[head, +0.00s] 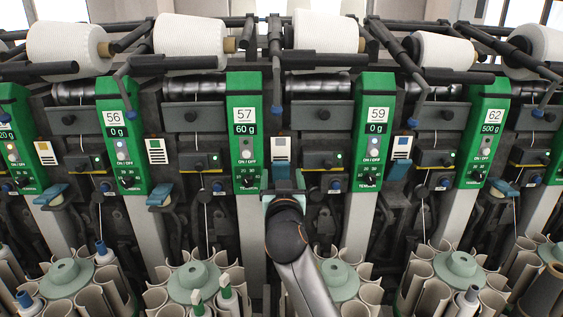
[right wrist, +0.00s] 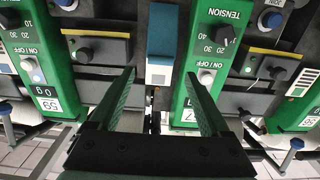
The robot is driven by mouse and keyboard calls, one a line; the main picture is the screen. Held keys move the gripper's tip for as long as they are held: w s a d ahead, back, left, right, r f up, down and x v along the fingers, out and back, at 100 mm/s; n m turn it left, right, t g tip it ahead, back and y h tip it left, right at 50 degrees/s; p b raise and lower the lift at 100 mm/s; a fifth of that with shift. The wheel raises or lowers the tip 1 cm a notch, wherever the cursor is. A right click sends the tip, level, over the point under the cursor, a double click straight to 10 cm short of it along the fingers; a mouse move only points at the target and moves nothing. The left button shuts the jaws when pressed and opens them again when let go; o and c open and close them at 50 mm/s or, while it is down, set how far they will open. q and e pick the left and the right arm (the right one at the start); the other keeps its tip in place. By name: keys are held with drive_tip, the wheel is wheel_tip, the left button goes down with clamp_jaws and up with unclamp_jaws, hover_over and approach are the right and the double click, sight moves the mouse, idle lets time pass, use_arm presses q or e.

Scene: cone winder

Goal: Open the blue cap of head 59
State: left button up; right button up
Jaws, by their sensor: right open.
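The green panel of head 59 (head: 375,130) shows right of centre, reading 0 g; it is upside down at left in the right wrist view (right wrist: 30,60). A blue cap (head: 397,170) sits just right of it under a small card. My open right gripper (head: 284,184) is left of that panel, between panels 57 and 59. It faces another blue cap (right wrist: 162,28), which lies ahead between its fingers in the right wrist view, with no contact visible. In the head view my gripper hides part of that cap. My left gripper is not in view.
The green panel of head 57 (head: 245,130) is close to my right gripper on its left. White yarn cones (head: 326,31) and dark bars run above. Pale green hubs (head: 341,275) with curved holders stand below. Other blue caps (head: 162,194) hang tilted beside their panels.

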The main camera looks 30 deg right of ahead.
sight(281, 164)
drive_tip(key=x, duration=0.7)
drive_tip(key=shift+w, duration=0.2)
drive_tip(key=shift+c, duration=0.3)
clamp_jaws()
idle(0.3)
